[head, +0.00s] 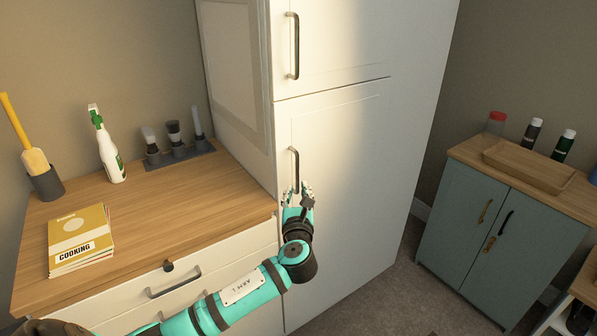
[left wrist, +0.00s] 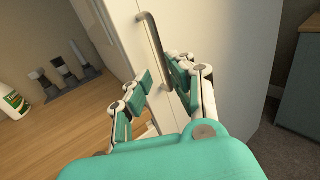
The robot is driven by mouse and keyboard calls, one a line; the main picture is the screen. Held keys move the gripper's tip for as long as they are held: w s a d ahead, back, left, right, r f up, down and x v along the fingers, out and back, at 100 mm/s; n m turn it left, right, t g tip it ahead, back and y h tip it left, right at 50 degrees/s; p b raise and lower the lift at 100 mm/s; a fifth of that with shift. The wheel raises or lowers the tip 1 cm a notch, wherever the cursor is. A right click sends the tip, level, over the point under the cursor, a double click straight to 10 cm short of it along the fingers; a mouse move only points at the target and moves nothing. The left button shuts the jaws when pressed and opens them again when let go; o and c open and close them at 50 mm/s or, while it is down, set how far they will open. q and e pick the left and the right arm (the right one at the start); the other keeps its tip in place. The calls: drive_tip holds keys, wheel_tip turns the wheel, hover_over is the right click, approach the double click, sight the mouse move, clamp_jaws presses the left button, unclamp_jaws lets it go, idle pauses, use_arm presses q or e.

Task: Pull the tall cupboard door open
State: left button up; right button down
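The tall white cupboard has an upper door (head: 345,45) and a lower door (head: 345,145), both closed flush. The lower door's dark upright bar handle (head: 294,165) also shows in the left wrist view (left wrist: 160,38). My left gripper (head: 300,190) is at the lower end of this handle. In the left wrist view my left gripper (left wrist: 160,82) has its fingers apart, with the handle running down between them, closer to the right finger. That finger hides part of the handle; contact is unclear. My right gripper is not in view.
A wooden counter (head: 190,205) left of the cupboard holds cooking books (head: 80,240), a spray bottle (head: 108,150) and a brush in a holder (head: 42,175). A teal cabinet (head: 480,225) stands at the right. Grey floor (head: 375,290) is clear before the cupboard.

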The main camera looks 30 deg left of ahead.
sight(297, 173)
use_arm(q)
drive_tip(key=x, duration=1)
clamp_jaws()
